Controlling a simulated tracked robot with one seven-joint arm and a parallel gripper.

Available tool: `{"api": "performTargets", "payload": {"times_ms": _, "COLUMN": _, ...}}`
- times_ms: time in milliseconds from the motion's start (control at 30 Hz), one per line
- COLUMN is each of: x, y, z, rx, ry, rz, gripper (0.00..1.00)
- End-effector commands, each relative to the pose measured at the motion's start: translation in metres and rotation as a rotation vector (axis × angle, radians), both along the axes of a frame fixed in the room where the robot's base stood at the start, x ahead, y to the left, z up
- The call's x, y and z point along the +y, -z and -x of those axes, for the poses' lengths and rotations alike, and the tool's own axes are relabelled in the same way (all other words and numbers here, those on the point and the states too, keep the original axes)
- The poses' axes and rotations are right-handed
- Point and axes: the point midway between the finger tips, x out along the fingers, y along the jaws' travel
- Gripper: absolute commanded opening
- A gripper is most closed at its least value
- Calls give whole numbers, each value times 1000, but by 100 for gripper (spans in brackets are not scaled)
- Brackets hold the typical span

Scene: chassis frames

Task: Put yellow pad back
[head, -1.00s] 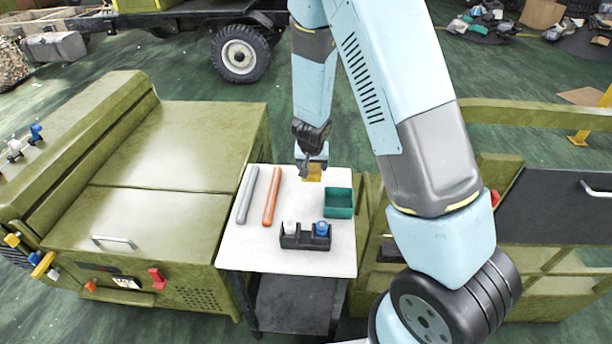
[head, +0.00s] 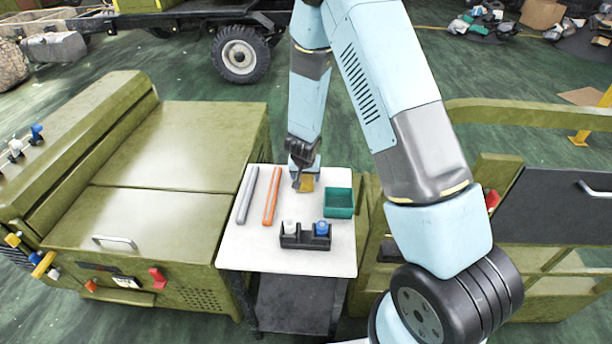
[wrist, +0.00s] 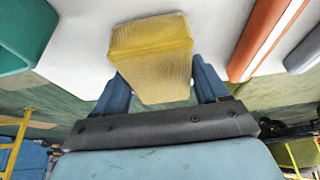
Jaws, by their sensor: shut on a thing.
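The yellow pad (head: 306,185) is a small yellow block at the far side of the white table, left of the green bin. In the wrist view the yellow pad (wrist: 152,55) sits between the two blue fingers of my gripper (wrist: 162,88). My gripper (head: 300,178) is shut on it in the head view. The pad is over the white tabletop (head: 248,250); I cannot tell whether it touches the surface. The green bin (head: 338,203) stands open close to the right of the pad.
An orange bar (head: 271,196) and a grey bar (head: 246,195) lie left of the pad. A black holder (head: 304,237) with a white-topped and a blue-topped item stands at the front. Green machine cabinets (head: 150,215) flank the table. The tabletop's front left is clear.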

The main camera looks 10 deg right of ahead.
Motion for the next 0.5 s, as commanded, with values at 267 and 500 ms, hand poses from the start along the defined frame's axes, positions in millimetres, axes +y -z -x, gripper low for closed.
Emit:
{"api": "performTargets", "payload": {"times_ms": 267, "x": 0, "y": 2, "z": 2, "rx": 5, "ry": -1, "rz": -1, "gripper": 93}}
{"api": "performTargets", "payload": {"times_ms": 500, "x": 0, "y": 1, "z": 1, "rx": 4, "ry": 0, "rz": 0, "gripper": 99}}
